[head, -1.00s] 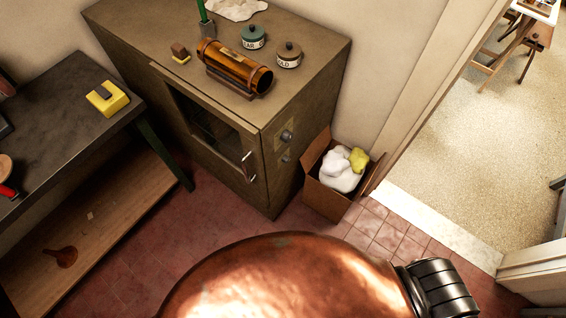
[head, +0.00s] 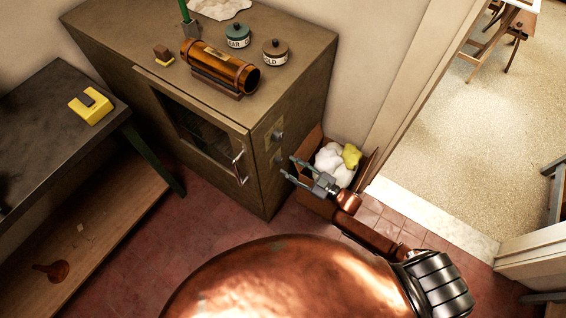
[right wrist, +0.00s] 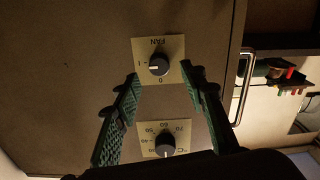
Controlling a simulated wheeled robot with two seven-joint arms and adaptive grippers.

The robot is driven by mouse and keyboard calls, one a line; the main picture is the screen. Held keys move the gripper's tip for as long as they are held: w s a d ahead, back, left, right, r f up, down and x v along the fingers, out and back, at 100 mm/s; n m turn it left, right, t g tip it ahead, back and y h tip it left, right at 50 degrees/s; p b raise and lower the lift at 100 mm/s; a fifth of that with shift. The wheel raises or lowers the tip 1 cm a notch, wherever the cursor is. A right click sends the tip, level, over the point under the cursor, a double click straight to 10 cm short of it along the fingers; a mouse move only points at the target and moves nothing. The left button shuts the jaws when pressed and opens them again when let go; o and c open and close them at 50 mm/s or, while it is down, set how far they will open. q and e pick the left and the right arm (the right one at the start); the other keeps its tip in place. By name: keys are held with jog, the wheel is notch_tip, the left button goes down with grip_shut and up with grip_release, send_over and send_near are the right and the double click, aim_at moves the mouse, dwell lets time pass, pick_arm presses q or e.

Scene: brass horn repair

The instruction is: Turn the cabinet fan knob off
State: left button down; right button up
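The cabinet (head: 215,110) is a brown-olive box with a glass door and a handle. The fan knob (right wrist: 159,64) is a dark round knob on a cream plate marked FAN, 1 and 0. Its white pointer line points left in the right wrist view, towards the 1 mark. In the head view the fan knob (head: 278,136) is the upper knob on the cabinet's right side. My right gripper (right wrist: 160,75) is open, its green-grey fingers apart on both sides of the knob's plate. In the head view the right gripper (head: 288,168) is beside the cabinet's right face. My left gripper is not in view.
A second, temperature knob (right wrist: 165,151) with a number scale sits near the fan knob. A cardboard box (head: 312,198) with white and yellow cloths stands beside the cabinet, under my right arm. A dark workbench (head: 50,135) is at left.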

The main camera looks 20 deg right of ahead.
aim_at(278, 160)
jog(key=shift+x, duration=1.9)
grip_shut()
